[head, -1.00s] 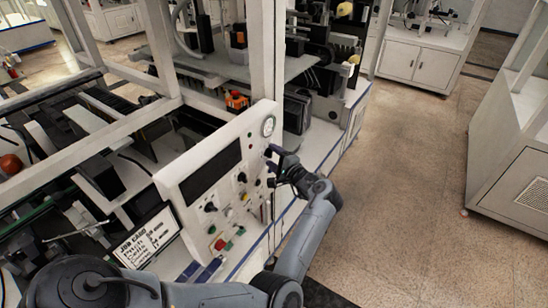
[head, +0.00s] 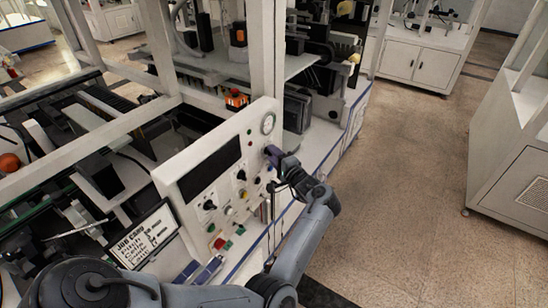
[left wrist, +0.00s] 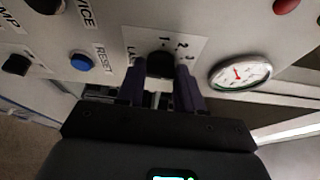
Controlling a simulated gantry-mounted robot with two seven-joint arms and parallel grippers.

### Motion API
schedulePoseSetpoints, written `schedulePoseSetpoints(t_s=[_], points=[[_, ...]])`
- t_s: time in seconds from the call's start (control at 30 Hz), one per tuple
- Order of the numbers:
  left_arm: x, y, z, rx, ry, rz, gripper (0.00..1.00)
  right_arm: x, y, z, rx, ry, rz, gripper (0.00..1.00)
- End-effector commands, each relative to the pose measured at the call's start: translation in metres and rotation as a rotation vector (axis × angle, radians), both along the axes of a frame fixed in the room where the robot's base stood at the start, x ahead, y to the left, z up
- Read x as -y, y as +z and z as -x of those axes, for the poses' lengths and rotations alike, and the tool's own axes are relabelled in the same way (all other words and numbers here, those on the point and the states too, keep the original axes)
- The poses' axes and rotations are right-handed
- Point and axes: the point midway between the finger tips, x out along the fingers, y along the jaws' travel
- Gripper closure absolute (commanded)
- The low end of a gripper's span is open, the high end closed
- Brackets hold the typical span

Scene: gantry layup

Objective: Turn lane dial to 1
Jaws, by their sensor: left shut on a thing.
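The lane dial (left wrist: 160,64) is a black knob on a white label plate in the left wrist view. The numerals 1, 2 and 3 run along its upper and right side. The fingers of my left gripper (left wrist: 160,86) stand on either side of the knob, shut on it. I cannot tell which numeral the knob points to. In the head view my left gripper (head: 275,156) reaches the right part of the white control panel (head: 228,133) and hides the dial. My right gripper is in neither view.
A round gauge (left wrist: 240,73) sits right of the dial, and a blue reset button (left wrist: 81,62) sits left. The panel also bears a dark screen (head: 208,170) and several knobs. A job card (head: 143,236) stands at its left. Open floor (head: 420,190) lies to the right.

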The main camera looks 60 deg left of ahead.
Motion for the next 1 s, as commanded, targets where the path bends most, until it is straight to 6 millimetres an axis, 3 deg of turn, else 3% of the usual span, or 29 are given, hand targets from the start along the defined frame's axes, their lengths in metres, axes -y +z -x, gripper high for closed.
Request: schedulePoseSetpoints(t_s=[0.47,1.0], points=[[-0.001,-0.011,-0.001,0.410,0.001,-0.191,0.94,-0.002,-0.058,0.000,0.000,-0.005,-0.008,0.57],[-0.002,-0.019,-0.004,0.880,0.002,-0.404,0.94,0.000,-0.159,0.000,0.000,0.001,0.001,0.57]])
